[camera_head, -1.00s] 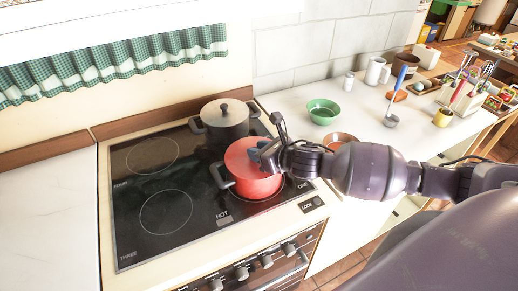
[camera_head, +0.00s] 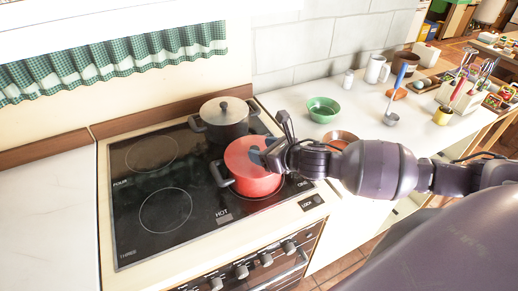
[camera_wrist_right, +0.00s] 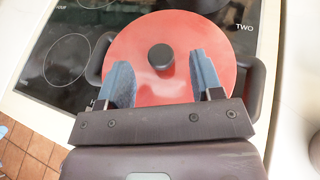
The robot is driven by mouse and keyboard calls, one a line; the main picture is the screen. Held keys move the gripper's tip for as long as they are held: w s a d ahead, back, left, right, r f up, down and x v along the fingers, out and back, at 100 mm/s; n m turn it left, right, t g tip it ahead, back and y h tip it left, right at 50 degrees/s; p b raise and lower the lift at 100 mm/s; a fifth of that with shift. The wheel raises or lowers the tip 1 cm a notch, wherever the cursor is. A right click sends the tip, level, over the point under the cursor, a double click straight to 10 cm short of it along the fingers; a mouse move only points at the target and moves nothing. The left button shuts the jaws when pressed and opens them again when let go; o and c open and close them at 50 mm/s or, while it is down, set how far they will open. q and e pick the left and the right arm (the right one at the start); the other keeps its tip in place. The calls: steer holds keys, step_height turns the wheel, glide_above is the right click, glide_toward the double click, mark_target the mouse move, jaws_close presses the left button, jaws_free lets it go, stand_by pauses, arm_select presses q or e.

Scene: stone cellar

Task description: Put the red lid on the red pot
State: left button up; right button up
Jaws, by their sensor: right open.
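The red pot (camera_head: 256,186) stands on the front right burner of the stove, with dark handles at its sides. The round red lid (camera_head: 238,150) lies on top of it and looks flat, covering the opening. In the right wrist view the lid (camera_wrist_right: 130,38) fills the middle, with its black knob (camera_wrist_right: 160,56) up. My right gripper (camera_head: 263,154) is open and empty, close over the lid. In the wrist view its two blue-grey fingers (camera_wrist_right: 160,72) point to either side of the knob, apart from it. My left gripper is not in view.
A dark pot with a pale lid (camera_head: 224,112) stands right behind the red pot. The left half of the cooktop (camera_head: 150,188) is clear. On the right counter are a green bowl (camera_head: 323,110), a reddish-brown bowl (camera_head: 341,137) and a ladle with a blue handle (camera_head: 397,92).

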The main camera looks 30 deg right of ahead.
steer(key=v, duration=0.8)
steer(key=shift+s+r+b, duration=0.15)
steer(key=shift+s+b, duration=0.2)
steer(key=shift+b, duration=0.05)
steer(key=s+a+f+n+g+h, duration=0.25)
steer(key=s+f+n+g, duration=0.25)
steer(key=s+n, duration=0.8)
steer(key=s+a+f+n+g+h, duration=0.1)
steer(key=s+f+n+g+h, duration=0.4)
steer(key=n, duration=1.5)
steer(key=w+f+t+y+b, duration=0.1)
steer(key=w+f+t+y, duration=0.2)
steer(key=f+t, duration=0.5)
steer(key=shift+w+d+f+t, duration=0.3)
steer(key=shift+w+f, duration=0.55)
steer(key=shift+f, duration=1.5)
